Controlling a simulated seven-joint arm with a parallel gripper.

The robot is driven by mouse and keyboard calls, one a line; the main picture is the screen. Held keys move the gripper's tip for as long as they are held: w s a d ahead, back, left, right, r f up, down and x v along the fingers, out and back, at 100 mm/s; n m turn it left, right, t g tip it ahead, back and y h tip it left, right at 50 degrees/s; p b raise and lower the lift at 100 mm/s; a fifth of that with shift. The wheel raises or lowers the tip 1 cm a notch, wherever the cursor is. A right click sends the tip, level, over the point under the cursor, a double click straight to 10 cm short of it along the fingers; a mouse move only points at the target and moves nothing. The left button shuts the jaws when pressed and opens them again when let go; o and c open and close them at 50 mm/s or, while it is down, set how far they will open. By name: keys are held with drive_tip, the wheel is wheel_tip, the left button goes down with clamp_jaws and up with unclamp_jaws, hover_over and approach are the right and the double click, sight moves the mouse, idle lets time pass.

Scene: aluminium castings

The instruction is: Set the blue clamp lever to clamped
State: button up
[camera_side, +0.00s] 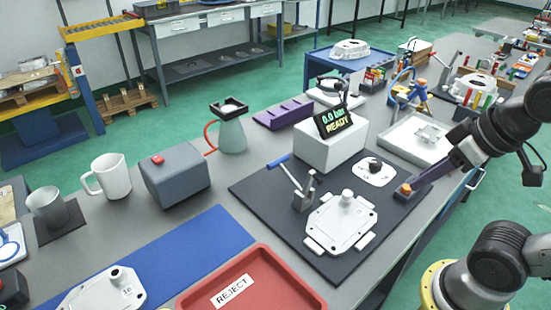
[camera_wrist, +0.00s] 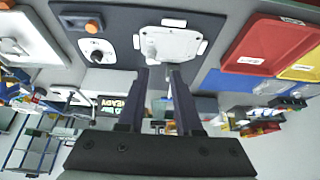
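The blue clamp lever (camera_side: 278,160) slants up and to the left from its grey metal clamp (camera_side: 303,192) on the dark fixture plate (camera_side: 258,205). A pale casting (camera_side: 342,222) with a raised boss lies beside the clamp. My gripper (camera_side: 417,183) is at the right of the plate in the side view, well apart from the lever. In the wrist view my gripper (camera_wrist: 160,70) is open, with nothing between its two fingers. The casting (camera_wrist: 172,43) shows beyond the fingertips; the lever is not clearly made out there, partly hidden by the fingers.
A white box with a READY display (camera_side: 330,150) stands behind the clamp. An orange button (camera_side: 405,189) is close to my fingertips in the side view. A black knob (camera_side: 374,164) sits on a white plate. A red reject tray (camera_side: 262,282) lies in front.

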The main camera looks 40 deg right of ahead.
drive_tip(key=shift+s+r, duration=0.15)
drive_tip(key=shift+r, duration=0.05)
drive_tip(key=shift+c, duration=1.1)
drive_tip(key=r, duration=0.1)
drive_tip(key=w+r, duration=0.1)
drive_tip(key=r, duration=0.2)
drive_tip(key=shift+w+r, duration=0.2)
drive_tip(key=shift+w, duration=0.15)
clamp_jaws()
drive_tip(key=w+r+g, duration=0.2)
drive_tip(key=w+r, duration=0.7)
drive_tip(key=w, duration=0.4)
drive_tip(key=w+a+f+g, duration=0.2)
drive_tip(key=w+f, duration=0.1)
drive_tip(key=w, duration=1.1)
drive_tip(key=w+a+f+g, duration=0.1)
drive_tip(key=w+f, duration=0.4)
drive_tip(key=f, duration=0.3)
drive_tip(key=w+a+f+g, duration=0.1)
drive_tip(key=w+f, duration=0.4)
drive_tip(key=f, duration=0.4)
drive_tip(key=shift+w+a+g, duration=0.25)
drive_tip(key=shift+w+g, duration=0.05)
drive_tip(key=shift+g, duration=0.1)
